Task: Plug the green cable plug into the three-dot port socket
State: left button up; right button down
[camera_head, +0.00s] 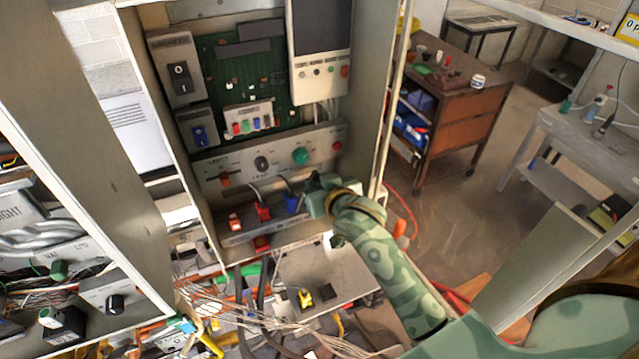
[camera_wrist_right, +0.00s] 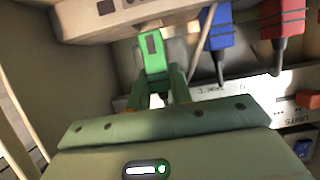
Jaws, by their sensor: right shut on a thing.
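My right gripper (camera_head: 318,192) is at the right end of the low grey port panel (camera_head: 235,238) inside the cabinet. In the right wrist view, its fingers (camera_wrist_right: 160,92) are shut on the green cable plug (camera_wrist_right: 153,52). The plug's front end is close to the beige panel (camera_wrist_right: 125,22) at the top; I cannot tell whether it touches or enters a socket. In the head view the plug cannot be told apart from the green gripper. I cannot make out the three-dot mark or its socket. My left gripper is not in view.
A blue plug (camera_head: 291,204) and a red plug (camera_head: 263,212) with cables sit left of my gripper; the blue one (camera_wrist_right: 215,32) shows beside the green plug in the wrist view. The cabinet's side wall (camera_head: 365,100) is close on the right. Loose wires (camera_head: 230,292) hang below.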

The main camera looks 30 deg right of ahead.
jog(key=shift+f, duration=0.35)
dwell(0.5)
jog(key=shift+f+b, duration=0.8)
jog(key=shift+f, duration=0.25)
jog(key=c, duration=1.2)
grip_release()
jog(key=shift+o, duration=0.2)
jog(key=d+b+v, duration=0.1)
jog(key=v, duration=1.5)
jog(key=shift+s+a, duration=0.25)
jog(key=shift+a, duration=0.2)
